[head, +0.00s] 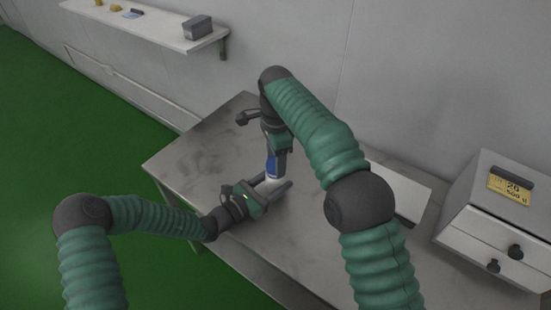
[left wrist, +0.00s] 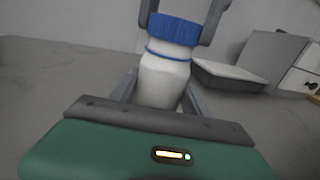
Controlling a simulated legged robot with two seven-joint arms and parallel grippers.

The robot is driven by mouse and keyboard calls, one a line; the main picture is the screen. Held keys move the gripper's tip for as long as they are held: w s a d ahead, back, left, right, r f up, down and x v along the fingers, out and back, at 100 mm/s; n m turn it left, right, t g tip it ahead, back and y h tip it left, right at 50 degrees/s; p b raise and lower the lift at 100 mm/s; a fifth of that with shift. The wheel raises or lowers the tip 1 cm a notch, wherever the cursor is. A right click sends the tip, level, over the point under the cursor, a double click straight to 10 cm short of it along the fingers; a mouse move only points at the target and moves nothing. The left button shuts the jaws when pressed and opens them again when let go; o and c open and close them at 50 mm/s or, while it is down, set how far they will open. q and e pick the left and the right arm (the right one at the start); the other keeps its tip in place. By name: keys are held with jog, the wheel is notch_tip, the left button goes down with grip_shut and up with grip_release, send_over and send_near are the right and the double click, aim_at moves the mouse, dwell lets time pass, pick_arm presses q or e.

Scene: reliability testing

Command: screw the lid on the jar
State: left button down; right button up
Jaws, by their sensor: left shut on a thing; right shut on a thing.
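A white jar (left wrist: 163,82) stands upright between the fingers of my left gripper (left wrist: 160,93), which is shut on it. The jar also shows as a small white patch (head: 271,182) in the head view. A blue lid (left wrist: 173,29) sits at the top of the jar, over a thin blue ring around its neck. My right gripper (head: 274,164) points down from above and is shut on the lid; its fingers show on both sides of the lid in the left wrist view (left wrist: 183,22). The head view hides most of the jar behind the grippers.
The grey table (head: 199,162) has free room to the left of the jar. A white cabinet with drawers (head: 500,232) stands at the right. A pale flat panel (head: 402,184) lies behind my right arm. A wall shelf (head: 150,27) holds small items.

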jog(key=shift+f, duration=0.3)
jog(key=m, duration=0.5)
jog(key=shift+m, duration=0.4)
jog(key=m, duration=0.3)
jog(key=shift+a, duration=0.1)
jog(key=m, duration=0.7)
jog(key=shift+a, duration=0.1)
jog(key=o, duration=1.3)
